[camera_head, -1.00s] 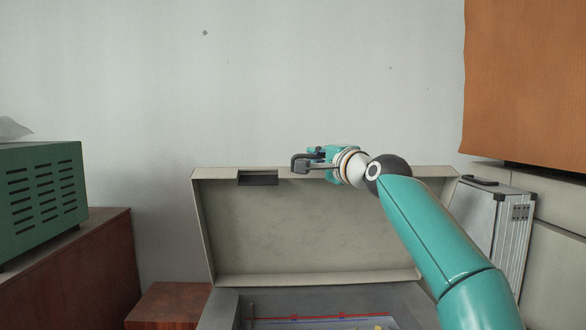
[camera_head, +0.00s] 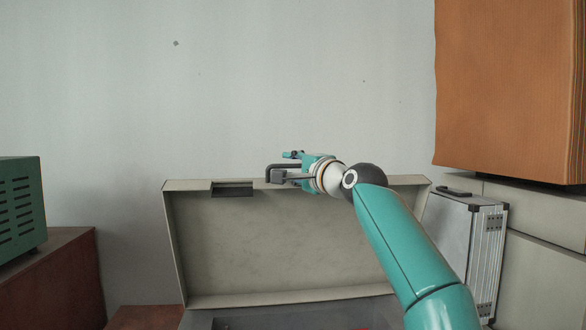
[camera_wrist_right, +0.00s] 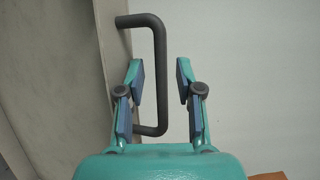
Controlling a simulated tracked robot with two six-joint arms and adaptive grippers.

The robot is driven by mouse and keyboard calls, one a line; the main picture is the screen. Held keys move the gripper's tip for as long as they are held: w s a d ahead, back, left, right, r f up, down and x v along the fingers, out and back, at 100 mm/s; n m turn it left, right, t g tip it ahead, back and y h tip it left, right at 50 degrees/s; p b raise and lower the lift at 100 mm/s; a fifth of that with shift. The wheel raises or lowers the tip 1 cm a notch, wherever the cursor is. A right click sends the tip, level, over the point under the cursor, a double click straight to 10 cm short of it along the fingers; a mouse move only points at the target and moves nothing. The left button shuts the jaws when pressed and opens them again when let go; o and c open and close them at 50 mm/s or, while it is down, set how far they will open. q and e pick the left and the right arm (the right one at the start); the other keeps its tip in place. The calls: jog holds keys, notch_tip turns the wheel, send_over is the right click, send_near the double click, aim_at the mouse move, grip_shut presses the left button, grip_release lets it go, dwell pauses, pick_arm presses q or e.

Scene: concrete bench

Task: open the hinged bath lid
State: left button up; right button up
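The bath lid (camera_head: 280,245) is a pale grey-beige hinged panel. It stands raised, nearly upright, behind the dark grey bath (camera_head: 235,322), whose rim just shows at the bottom of the head view. A dark bar handle (camera_head: 271,172) sits at the lid's top edge; it also shows as a U-shape in the wrist view (camera_wrist_right: 157,60). My right gripper (camera_wrist_right: 160,82) is at this handle, its fingers apart on either side of the bar with a gap each side. It also shows in the head view (camera_head: 291,167). My left gripper is out of view.
A dark latch plate (camera_head: 232,190) is on the lid's upper edge. A silver case (camera_head: 465,250) stands right of the lid. A green vented box (camera_head: 18,205) sits on a brown cabinet (camera_head: 60,275) at left. An orange-brown block (camera_head: 510,90) is at upper right.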

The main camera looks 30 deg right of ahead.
jog(key=shift+a, duration=0.1)
jog(key=shift+s, duration=1)
jog(key=s, duration=1)
jog(key=shift+a+f, duration=0.3)
jog(key=shift+f, duration=0.05)
